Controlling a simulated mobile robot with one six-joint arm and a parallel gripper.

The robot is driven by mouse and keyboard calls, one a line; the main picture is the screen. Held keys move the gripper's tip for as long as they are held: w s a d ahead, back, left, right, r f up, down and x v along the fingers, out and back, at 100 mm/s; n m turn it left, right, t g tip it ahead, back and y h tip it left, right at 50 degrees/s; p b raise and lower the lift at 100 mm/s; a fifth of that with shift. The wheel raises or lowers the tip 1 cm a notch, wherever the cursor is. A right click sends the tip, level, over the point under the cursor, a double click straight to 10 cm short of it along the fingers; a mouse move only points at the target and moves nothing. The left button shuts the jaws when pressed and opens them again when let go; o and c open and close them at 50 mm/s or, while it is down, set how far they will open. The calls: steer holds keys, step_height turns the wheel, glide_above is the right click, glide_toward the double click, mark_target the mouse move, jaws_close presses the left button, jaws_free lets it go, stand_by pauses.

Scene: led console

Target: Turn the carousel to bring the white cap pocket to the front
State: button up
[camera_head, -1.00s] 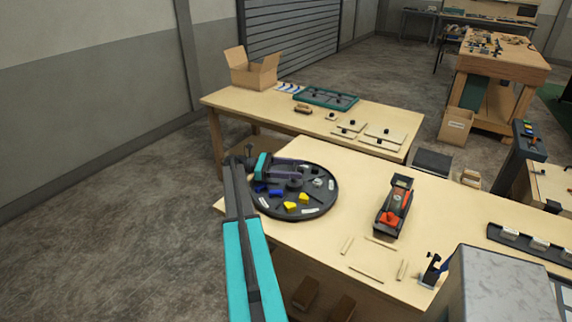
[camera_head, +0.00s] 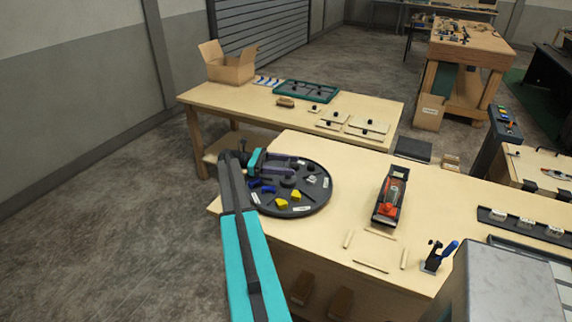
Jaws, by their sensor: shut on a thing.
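The carousel (camera_head: 318,206) is a round dark turntable near the left end of the front table, with a dark hub (camera_head: 289,181) in its middle. Two yellow pieces (camera_head: 281,203) sit at its front, blue pieces (camera_head: 268,188) at its left, and pale grey-white pieces (camera_head: 311,179) at its right. White labels lie along the rim; their text is too small to read. My gripper (camera_head: 294,163) reaches over the back of the carousel from the left and is shut on a part of it. The fingers hide that part and some of the back pockets.
A small black clamp with a blue handle (camera_head: 436,258) is at the right. The back table holds an open carton (camera_head: 231,68) and a green tray (camera_head: 306,91).

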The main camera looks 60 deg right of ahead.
steer(key=o, duration=1.3)
steer(key=shift+s+d, duration=0.2)
steer(key=shift+s, duration=0.15)
steer(key=shift+o, duration=1.1)
steer(key=shift+s, duration=0.15)
steer(key=shift+w+a, duration=0.15)
steer(key=shift+w, duration=0.2)
steer(key=p, duration=0.2)
steer(key=shift+w+r+p, duration=0.15)
steer(key=shift+w+p, duration=0.15)
steer(key=shift+p, duration=0.1)
steer(key=shift+w, duration=0.1)
steer(key=shift+w+a+p, duration=0.15)
steer(key=shift+w+p, duration=0.15)
steer(key=shift+p, duration=0.85)
steer(key=w+p, duration=0.1)
steer(key=p, duration=0.3)
steer(key=shift+a, duration=0.15)
